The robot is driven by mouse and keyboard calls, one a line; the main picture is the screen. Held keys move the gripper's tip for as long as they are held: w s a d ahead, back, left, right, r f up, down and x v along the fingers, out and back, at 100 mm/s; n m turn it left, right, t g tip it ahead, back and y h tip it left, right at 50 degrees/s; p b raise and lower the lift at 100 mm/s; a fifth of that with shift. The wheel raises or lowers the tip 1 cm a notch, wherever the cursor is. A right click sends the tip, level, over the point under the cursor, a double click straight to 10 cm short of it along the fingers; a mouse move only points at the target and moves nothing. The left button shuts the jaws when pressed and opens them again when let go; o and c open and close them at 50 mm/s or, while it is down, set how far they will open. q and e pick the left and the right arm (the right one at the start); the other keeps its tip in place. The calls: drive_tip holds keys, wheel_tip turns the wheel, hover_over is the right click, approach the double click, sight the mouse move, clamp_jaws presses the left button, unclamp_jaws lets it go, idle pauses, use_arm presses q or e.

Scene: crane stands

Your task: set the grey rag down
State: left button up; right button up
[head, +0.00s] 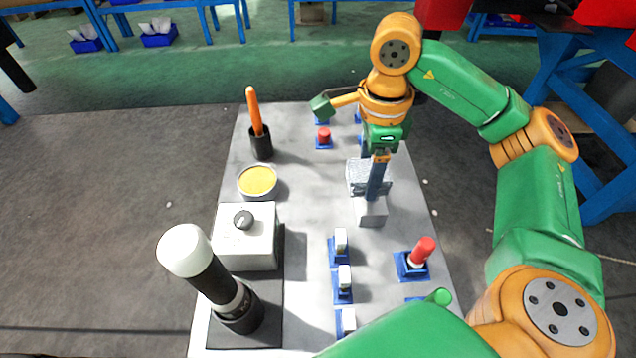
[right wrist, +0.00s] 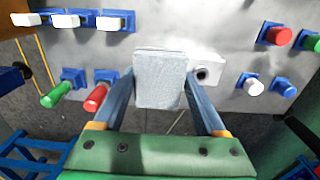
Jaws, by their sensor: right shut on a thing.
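The grey rag (head: 356,170) is a pale grey folded block in the head view, in the right half of the panel, partly hidden by a finger. My right gripper (head: 376,194) points down at it. In the right wrist view the rag (right wrist: 160,78) sits between the two fingers of my right gripper (right wrist: 157,80), which are shut on its sides. I cannot tell whether the rag touches the panel surface. My left gripper is not in view.
A white box (head: 370,211) with a dark round opening stands beside the rag. The grey panel (head: 300,190) is clear left of it. A yellow-filled dish (head: 257,181), an orange-handled tool (head: 254,110), a white-topped black cylinder (head: 210,278) and several blue-based switches stand around.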

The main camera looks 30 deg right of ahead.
sight(351, 165)
drive_tip(key=shift+w+a+f+p, duration=0.2)
drive_tip(key=shift+w+a+p, duration=0.1)
drive_tip(key=shift+w+a, duration=0.25)
drive_tip(key=shift+w+a+f+p, duration=0.15)
drive_tip(key=shift+w+a+p, duration=0.1)
drive_tip(key=shift+w+a, duration=0.3)
drive_tip(key=w+f, duration=0.1)
drive_tip(key=f, duration=0.1)
drive_tip(key=w+a+f, duration=0.2)
drive_tip(key=w+f, duration=0.1)
drive_tip(key=shift+a+f, duration=0.15)
drive_tip(key=shift+f, duration=0.2)
drive_tip(key=f, duration=0.1)
drive_tip(key=f+p, duration=0.1)
drive_tip(key=f, duration=0.1)
drive_tip(key=shift+w+a+f+p, duration=0.2)
drive_tip(key=shift+w+f+p, duration=0.05)
drive_tip(key=shift+f+p, duration=0.1)
drive_tip(key=shift+w+f, duration=0.1)
drive_tip(key=shift+f, duration=0.25)
drive_tip(key=o, duration=1.5)
drive_tip(key=shift+o, duration=0.2)
drive_tip(key=shift+r, duration=0.4)
wheel_tip(351, 165, up, 12)
drive_tip(key=b, duration=0.1)
drive_tip(key=shift+f+b, duration=0.2)
drive_tip(key=shift+b, duration=0.1)
